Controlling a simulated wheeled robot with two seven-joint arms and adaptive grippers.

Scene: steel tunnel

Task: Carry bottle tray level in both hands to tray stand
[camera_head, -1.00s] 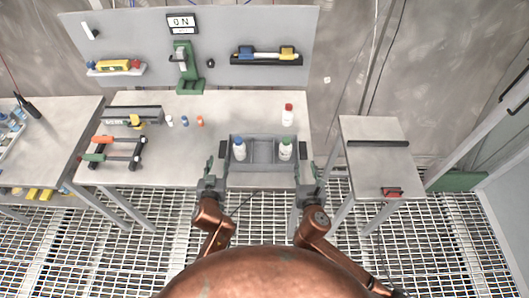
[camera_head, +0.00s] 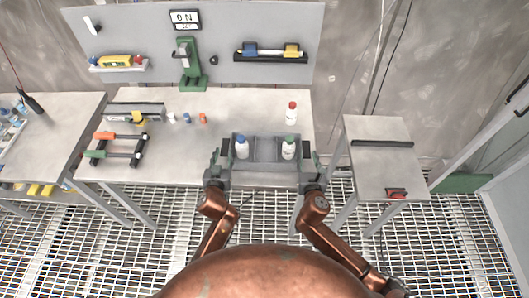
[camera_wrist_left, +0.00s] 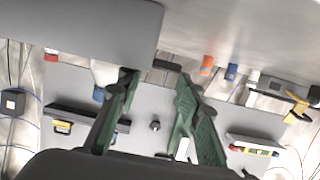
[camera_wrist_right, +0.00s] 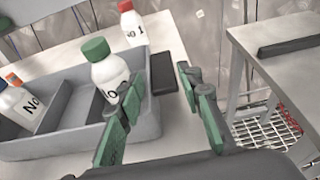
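The grey bottle tray (camera_head: 265,180) sits at the front edge of the workbench. It holds a white bottle with a blue cap (camera_head: 241,148) and one with a green cap (camera_head: 288,148), both upright. My left gripper (camera_head: 217,160) is at the tray's left end; in the left wrist view its green fingers (camera_wrist_left: 158,78) are apart. My right gripper (camera_head: 314,160) is at the right end; in the right wrist view its fingers (camera_wrist_right: 160,80) are apart, with a dark handle piece (camera_wrist_right: 163,73) beyond them. A small side table (camera_head: 375,170), apparently the tray stand, is at right.
A white bottle with a red cap (camera_head: 291,112) stands behind the tray. A green press-like device (camera_head: 190,65) stands at the back. A dark frame with orange and green grips (camera_head: 118,148) lies on the left. The side table has a black bar (camera_head: 382,143) and a red item (camera_head: 396,193).

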